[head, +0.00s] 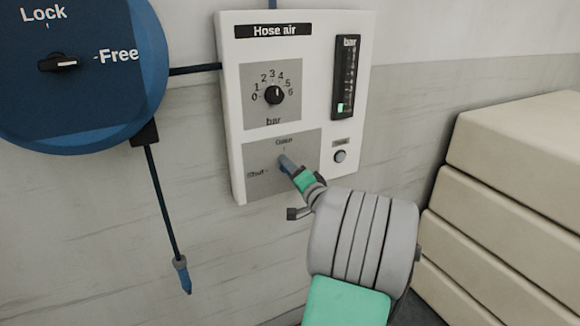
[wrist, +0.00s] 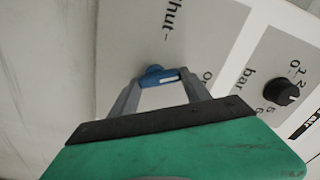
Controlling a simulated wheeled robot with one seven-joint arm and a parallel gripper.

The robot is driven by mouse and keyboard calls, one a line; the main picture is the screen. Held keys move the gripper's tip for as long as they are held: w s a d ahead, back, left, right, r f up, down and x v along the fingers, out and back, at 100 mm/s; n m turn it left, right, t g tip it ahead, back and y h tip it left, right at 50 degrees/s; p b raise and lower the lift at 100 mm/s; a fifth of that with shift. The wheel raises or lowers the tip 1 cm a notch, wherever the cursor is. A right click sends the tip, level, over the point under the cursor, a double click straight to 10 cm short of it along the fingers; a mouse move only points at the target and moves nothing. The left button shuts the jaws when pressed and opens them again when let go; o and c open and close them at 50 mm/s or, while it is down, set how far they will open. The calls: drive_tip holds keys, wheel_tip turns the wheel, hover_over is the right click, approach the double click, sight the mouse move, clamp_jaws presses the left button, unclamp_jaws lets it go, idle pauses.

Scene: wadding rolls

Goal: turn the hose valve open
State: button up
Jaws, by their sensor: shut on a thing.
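The blue hose valve handle (wrist: 153,75) sits on a grey plate (head: 255,155) at the lower left of the white "Hose air" panel (head: 230,110). My gripper (head: 287,164) reaches it from the lower right. In the wrist view my gripper (wrist: 158,88) has one finger on each side of the handle and is shut on it. The handle's white mark points right, roughly toward the partly cut-off "Open" label; "Shut" is above. In the head view my fingers mostly hide the handle.
A pressure knob (head: 274,95) is above the valve. A bar gauge (head: 346,78) shows green low down, above a small round button (head: 340,156). A blue hose reel (head: 90,105) is at left, its hose end (head: 182,275) hanging. Beige stacked blocks (head: 510,185) stand at right.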

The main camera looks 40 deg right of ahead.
drive_tip(key=shift+d+m+p, duration=0.1)
drive_tip(key=shift+m+p, duration=1.6)
drive_tip(key=shift+m, duration=1.1)
drive_tip(key=shift+f, duration=0.1)
drive_tip(key=o, duration=1.4)
drive_tip(key=b+v, duration=0.1)
drive_tip(key=v, duration=0.7)
